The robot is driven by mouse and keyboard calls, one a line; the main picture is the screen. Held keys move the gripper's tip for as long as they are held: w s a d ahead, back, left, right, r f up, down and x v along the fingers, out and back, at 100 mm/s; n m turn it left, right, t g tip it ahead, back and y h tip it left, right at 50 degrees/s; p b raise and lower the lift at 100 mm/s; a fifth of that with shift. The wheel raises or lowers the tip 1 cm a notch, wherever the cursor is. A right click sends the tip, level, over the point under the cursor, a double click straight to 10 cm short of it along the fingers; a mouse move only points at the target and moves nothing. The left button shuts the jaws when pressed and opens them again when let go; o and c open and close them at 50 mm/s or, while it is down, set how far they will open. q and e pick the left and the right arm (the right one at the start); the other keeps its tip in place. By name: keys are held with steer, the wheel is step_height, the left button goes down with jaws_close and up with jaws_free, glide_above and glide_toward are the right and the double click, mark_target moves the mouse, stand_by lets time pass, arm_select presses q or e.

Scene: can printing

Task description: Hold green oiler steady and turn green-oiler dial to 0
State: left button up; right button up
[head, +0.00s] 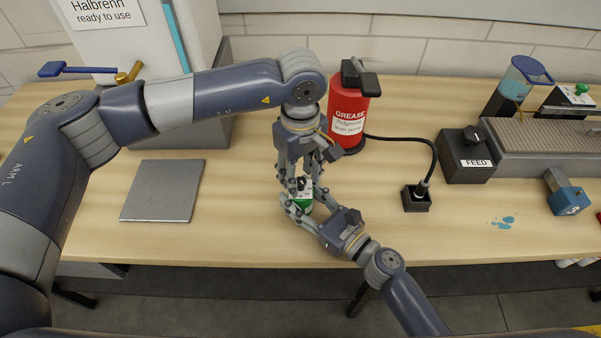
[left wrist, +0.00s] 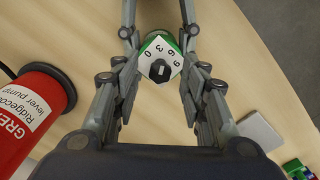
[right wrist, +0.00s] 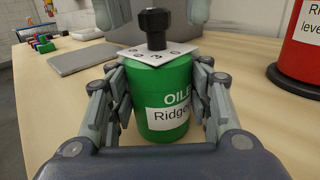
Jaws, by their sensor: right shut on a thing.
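The green oiler (right wrist: 163,100) stands upright on the table, a green can with a white label. On its top is a white dial plate (left wrist: 161,53) marked 0, 3, 6 and 9, with a black knob (left wrist: 160,70). Which number the knob points to is hard to tell. My right gripper (head: 304,205) is shut on the oiler's sides, low down from the front right; it also shows in the right wrist view (right wrist: 161,100). My left gripper (head: 304,176) points down over the dial. Its fingers are apart on either side of the knob, not touching it.
A red grease pump (head: 347,112) stands just behind the grippers, its black hose running to a small black block (head: 416,198). A grey plate (head: 162,191) lies to the left. A FEED box (head: 468,152) and a blue spill (head: 503,222) are at the right.

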arm_select(q)
steer(key=shift+f, duration=0.15)
jaws_close()
steer(key=shift+n, duration=0.3)
steer(key=n, duration=1.1)
steer(key=shift+n, duration=0.3)
stand_by(0.4)
jaws_free()
